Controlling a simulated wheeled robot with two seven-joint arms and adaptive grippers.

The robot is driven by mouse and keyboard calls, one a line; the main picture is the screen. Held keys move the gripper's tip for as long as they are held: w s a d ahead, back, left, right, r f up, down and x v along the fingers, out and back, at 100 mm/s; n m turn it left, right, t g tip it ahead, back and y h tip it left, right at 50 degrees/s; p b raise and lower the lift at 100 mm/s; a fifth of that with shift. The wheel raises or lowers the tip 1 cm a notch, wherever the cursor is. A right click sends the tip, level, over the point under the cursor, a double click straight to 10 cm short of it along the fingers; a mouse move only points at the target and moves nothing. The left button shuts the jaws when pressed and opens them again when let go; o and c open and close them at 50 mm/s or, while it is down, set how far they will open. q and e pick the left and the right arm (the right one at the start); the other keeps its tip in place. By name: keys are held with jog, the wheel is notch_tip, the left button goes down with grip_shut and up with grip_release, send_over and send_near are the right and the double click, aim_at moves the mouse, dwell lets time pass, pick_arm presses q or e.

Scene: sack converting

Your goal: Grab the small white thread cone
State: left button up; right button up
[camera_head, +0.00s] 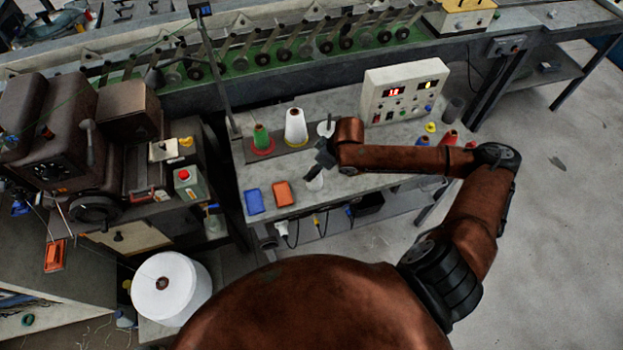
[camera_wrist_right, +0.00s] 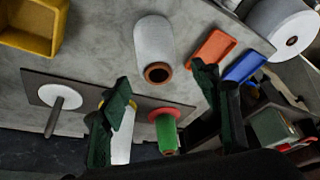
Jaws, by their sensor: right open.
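The small white thread cone (camera_head: 315,183) stands on the grey workbench beside the orange tray, partly hidden by my right gripper (camera_head: 324,160). In the right wrist view the cone (camera_wrist_right: 154,40) appears whole, with its brown core end towards the camera. My right gripper (camera_wrist_right: 163,88) is open, its dark fingers apart in front of the cone, with nothing held between them. A larger white cone (camera_head: 296,127) and a green cone (camera_head: 261,138) on a red disc stand on a dark strip farther back. My left gripper is not in view.
The orange tray (camera_head: 284,194) and blue tray (camera_head: 254,202) lie near the bench's front edge. A white disc with a peg (camera_wrist_right: 62,97) and a yellow bin (camera_wrist_right: 33,25) flank the cones. A control box (camera_head: 403,92) stands behind my right arm.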

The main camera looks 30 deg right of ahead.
jog(key=x, duration=0.3)
jog(key=shift+f, duration=0.4)
jog(key=b+x, duration=0.1)
jog(key=x, duration=0.3)
jog(key=shift+f, duration=0.2)
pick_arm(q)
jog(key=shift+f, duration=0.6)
pick_arm(e)
jog(key=shift+s+r, duration=0.1)
jog(key=shift+c, duration=0.6)
jog(key=c, duration=0.3)
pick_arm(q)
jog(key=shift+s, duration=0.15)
pick_arm(e)
jog(key=c, duration=1)
